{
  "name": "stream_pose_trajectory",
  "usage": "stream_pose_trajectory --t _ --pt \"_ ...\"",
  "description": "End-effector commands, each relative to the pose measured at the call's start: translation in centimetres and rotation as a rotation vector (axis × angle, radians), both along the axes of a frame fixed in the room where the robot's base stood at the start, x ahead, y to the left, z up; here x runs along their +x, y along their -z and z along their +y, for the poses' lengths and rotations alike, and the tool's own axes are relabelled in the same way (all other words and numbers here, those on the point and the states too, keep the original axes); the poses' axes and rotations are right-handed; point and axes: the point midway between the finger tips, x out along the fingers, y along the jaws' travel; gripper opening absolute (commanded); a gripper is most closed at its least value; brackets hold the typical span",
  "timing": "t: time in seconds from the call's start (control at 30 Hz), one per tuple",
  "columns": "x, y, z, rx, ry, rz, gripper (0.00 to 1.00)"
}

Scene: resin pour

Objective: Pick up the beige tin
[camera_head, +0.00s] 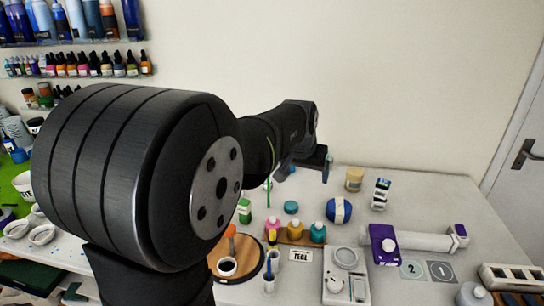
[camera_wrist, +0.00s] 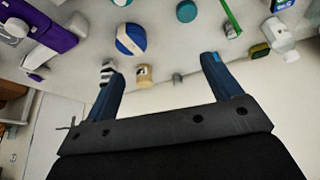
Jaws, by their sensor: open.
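The beige tin (camera_head: 354,178) stands on the back part of the grey table, with a lighter lid, to the right of my gripper (camera_head: 318,160). In the wrist view the tin (camera_wrist: 144,75) shows between the two spread fingers of my gripper (camera_wrist: 161,66), closer to the left finger. The gripper is open and empty. It hovers above the table, apart from the tin. The wrist view looks upside down.
A black-and-white striped stack (camera_head: 381,195) stands close beside the tin. A purple-ended roller device (camera_head: 383,243) is at right. The wall is behind the table.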

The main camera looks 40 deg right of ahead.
Motion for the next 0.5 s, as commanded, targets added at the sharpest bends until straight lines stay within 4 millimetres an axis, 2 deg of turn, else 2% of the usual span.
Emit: stream_pose_trajectory --t 0.03,0.3,0.4,0.5 --pt "0.7 0.2 -2.3 -0.006 0.032 -0.002 0.83" --pt "3.2 1.8 -13.7 -0.058 0.214 -0.030 0.83" --pt "3.6 2.7 -17.3 -0.077 0.274 -0.041 0.83" --pt "3.9 3.5 -20.0 -0.093 0.322 -0.051 0.83"
